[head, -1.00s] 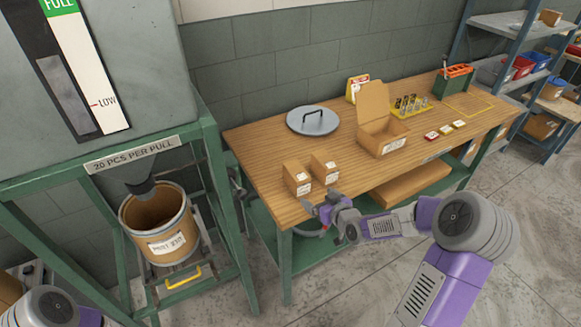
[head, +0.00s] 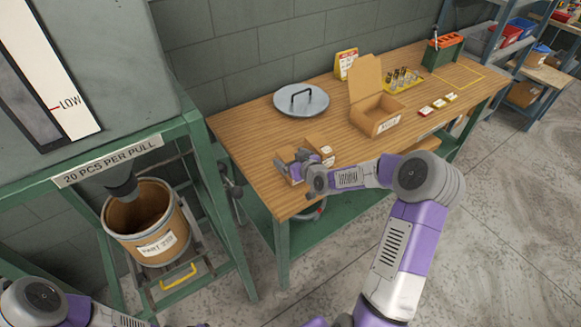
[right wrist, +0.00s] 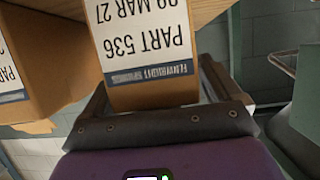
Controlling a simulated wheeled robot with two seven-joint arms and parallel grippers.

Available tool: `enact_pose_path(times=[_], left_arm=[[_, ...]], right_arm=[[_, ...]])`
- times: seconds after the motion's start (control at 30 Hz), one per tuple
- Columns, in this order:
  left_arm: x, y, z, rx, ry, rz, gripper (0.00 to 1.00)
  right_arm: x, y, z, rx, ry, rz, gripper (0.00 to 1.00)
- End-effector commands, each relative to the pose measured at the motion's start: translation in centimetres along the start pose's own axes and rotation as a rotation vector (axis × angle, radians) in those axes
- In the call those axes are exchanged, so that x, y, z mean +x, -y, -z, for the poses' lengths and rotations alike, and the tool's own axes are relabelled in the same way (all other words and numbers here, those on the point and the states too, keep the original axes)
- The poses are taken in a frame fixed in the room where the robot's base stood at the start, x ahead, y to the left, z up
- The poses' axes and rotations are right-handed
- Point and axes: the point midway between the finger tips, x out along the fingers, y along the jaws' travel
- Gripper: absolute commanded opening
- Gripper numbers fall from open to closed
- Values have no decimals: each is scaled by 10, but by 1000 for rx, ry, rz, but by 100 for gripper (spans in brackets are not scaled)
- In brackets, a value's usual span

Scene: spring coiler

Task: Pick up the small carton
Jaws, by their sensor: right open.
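Two small brown cartons stand near the front left of the wooden table: a left carton (head: 293,180) and a right carton (head: 320,142). My right gripper (head: 291,163) is at the left carton and partly covers it. In the right wrist view, the open right gripper (right wrist: 158,92) has one finger on each side of a carton (right wrist: 150,62) labelled "PART 536"; whether they touch it is unclear. The other carton (right wrist: 35,65) is close beside it at the left, its label partly cut off. My left gripper is outside the view.
A round grey lid (head: 301,101) lies behind the cartons. An open cardboard box (head: 374,114) stands to their right, with a yellow rack (head: 402,84) behind it. A drum (head: 148,225) sits under the green-framed hopper at the left.

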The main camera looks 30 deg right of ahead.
Motion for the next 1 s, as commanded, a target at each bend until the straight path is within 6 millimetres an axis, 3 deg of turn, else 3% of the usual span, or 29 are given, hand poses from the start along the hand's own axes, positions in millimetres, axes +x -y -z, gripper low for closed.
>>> enact_pose_path(times=[0.27, 0.8, 1.0], left_arm=[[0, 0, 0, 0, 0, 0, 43], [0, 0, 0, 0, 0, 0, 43], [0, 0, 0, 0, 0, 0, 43]], right_arm=[[4, 0, 0, -1, 0, -1, 92], [4, 0, 0, -1, 0, -1, 12], [4, 0, 2, -2, -5, -1, 11]])
